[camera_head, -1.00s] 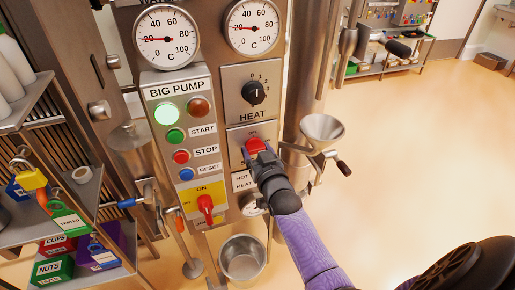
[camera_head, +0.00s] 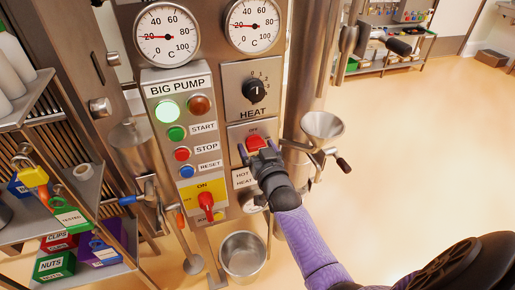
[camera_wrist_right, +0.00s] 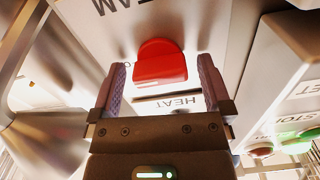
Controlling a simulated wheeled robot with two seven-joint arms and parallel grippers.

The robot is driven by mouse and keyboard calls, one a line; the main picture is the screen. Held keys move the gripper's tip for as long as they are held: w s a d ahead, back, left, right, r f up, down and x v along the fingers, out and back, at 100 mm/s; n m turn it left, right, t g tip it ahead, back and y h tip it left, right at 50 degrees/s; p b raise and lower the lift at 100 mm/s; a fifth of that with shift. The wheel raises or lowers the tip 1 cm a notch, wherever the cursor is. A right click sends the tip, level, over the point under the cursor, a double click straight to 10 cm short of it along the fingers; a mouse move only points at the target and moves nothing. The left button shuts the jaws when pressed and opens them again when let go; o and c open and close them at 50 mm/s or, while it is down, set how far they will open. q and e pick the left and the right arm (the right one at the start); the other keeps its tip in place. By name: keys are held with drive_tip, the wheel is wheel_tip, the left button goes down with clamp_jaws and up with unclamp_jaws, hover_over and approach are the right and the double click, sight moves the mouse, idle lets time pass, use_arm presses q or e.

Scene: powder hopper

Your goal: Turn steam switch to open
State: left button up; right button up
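The red steam switch (camera_head: 256,142) sits on a small metal panel under the HEAT dial, with a small OFF mark above it. My gripper hides its lower part and most of the panel lettering. My right gripper (camera_head: 259,156) reaches up to it from below. In the right wrist view the red switch (camera_wrist_right: 160,64) lies ahead of the gap between two purple-padded fingers, upside down beside part of the word STEAM. The fingers are apart, one to each side of the switch, with visible space between pads and switch. My left gripper is not in view.
The black HEAT dial (camera_head: 255,90) is just above. The BIG PUMP panel (camera_head: 179,88) with buttons and a red ON/OFF switch (camera_head: 206,203) is at left. A metal funnel (camera_head: 322,127) stands close right of my gripper. A bucket (camera_head: 243,256) is below; open floor lies right.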

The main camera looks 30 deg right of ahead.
drive_tip(key=shift+s, duration=0.1)
drive_tip(key=p+v, duration=0.3)
drive_tip(key=v, duration=0.6)
drive_tip(key=shift+s+a, duration=0.15)
drive_tip(key=shift+s, duration=0.2)
idle(1.7)
